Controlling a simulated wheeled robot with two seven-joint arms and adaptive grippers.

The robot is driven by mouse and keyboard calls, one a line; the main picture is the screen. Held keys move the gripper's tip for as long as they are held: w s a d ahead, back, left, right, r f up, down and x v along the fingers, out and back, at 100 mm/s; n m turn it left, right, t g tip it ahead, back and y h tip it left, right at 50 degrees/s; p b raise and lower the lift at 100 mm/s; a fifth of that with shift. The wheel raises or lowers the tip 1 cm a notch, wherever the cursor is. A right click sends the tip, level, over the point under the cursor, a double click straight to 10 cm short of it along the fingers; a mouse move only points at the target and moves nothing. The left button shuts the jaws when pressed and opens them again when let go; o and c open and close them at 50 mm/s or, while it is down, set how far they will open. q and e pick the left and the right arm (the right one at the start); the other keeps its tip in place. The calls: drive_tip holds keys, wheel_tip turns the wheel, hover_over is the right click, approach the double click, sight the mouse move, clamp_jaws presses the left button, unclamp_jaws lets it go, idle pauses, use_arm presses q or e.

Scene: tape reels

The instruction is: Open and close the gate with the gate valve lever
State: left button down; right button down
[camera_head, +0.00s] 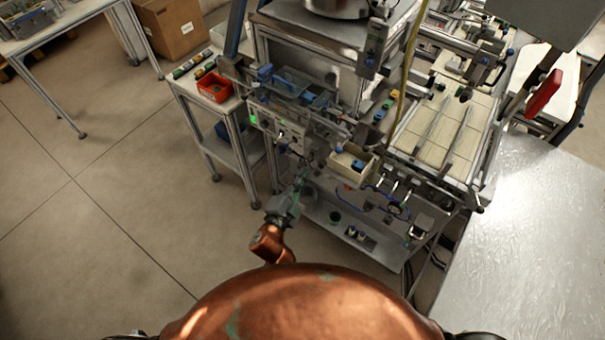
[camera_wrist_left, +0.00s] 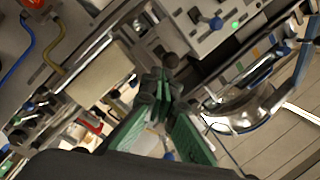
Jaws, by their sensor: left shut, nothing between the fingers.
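My left gripper (camera_head: 299,181) reaches forward from the bottom centre to the front of the machine, below its control box. In the left wrist view its green fingers (camera_wrist_left: 161,84) come together at the tips, shut and empty. A dark round knob (camera_wrist_left: 171,61) shows right at the fingertips; it may be the end of the gate valve lever, but I cannot tell for sure. I cannot tell whether the fingers touch it. The lever's shaft and the gate are not clearly visible. My right gripper is not in view.
The control box (camera_head: 279,128) with a green light is just above the gripper; it also shows in the wrist view (camera_wrist_left: 205,28). A curved metal pipe (camera_wrist_left: 245,118) is to the right there. A cream bin (camera_head: 350,166) juts out nearby. The floor at left (camera_head: 90,220) is clear.

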use_arm(q)
drive_tip(key=s+a+f, duration=0.1)
drive_tip(key=s+f, duration=0.3)
drive_tip(key=s, duration=0.7)
drive_tip(key=shift+a+b, duration=0.35)
idle(0.4)
